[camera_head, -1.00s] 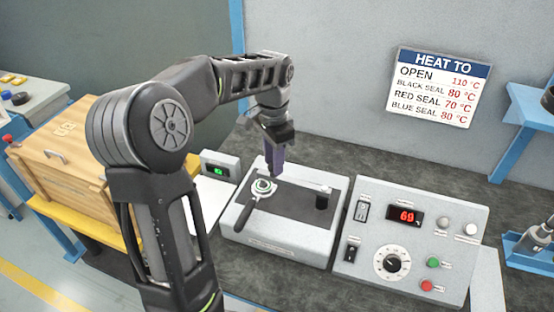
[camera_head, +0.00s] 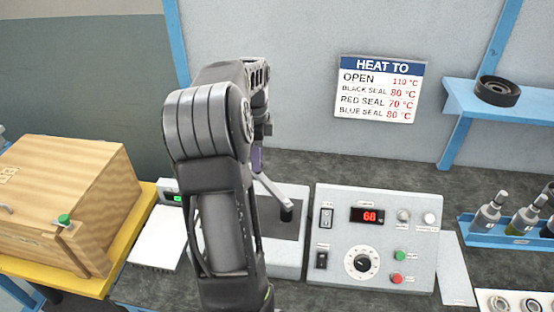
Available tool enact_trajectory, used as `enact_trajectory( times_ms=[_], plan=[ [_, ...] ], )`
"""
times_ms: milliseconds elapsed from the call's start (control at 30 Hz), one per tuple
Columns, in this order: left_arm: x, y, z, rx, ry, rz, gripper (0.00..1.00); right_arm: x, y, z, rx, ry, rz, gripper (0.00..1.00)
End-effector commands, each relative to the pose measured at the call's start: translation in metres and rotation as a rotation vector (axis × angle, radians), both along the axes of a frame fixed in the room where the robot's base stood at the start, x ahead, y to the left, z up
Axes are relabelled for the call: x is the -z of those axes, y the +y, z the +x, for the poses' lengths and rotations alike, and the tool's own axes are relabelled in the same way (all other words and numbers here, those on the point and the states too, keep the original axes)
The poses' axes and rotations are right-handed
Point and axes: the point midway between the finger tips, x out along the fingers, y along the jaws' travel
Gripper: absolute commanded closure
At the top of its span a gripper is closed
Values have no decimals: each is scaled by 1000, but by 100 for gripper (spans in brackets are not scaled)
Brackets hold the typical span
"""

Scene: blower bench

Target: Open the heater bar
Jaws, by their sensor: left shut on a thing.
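The heater bar (camera_head: 272,191) is a thin grey bar on the heater unit (camera_head: 293,260), a light grey box with a dark top. The bar slopes up to the left from the black post (camera_head: 287,213) at its right end. My left gripper (camera_head: 257,163), with purple fingers, is at the bar's raised left end and shut on it. My own left arm hides much of the gripper and the left part of the heater unit. The right gripper is not in view.
A control box (camera_head: 372,240) right of the heater shows 68 in red. A sign (camera_head: 380,89) hangs on the wall. A wooden box (camera_head: 65,200) stands at the left. A blue rack (camera_head: 500,243) with several bottles is at the right, below a shelf (camera_head: 520,112).

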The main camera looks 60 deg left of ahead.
Motion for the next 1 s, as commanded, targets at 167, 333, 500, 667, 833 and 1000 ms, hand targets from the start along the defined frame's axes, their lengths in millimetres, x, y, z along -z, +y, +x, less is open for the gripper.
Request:
enact_trajectory(
  times_ms=[167, 333, 500, 667, 833, 1000],
  plan=[
    [-2, 2, 14, 142, -1, 1, 100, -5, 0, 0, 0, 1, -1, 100],
    [-1, -1, 29, 256, 0, 0, 100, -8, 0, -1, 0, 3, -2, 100],
    [-1, -3, 38, 327, -1, 0, 100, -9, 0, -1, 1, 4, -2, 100],
    [-1, -5, 42, 358, -1, 0, 100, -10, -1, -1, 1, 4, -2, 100],
    [-1, -5, 43, 366, -1, 0, 100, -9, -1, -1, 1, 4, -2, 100],
    [0, -5, 43, 365, -1, 0, 100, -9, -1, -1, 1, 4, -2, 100]
  ],
)
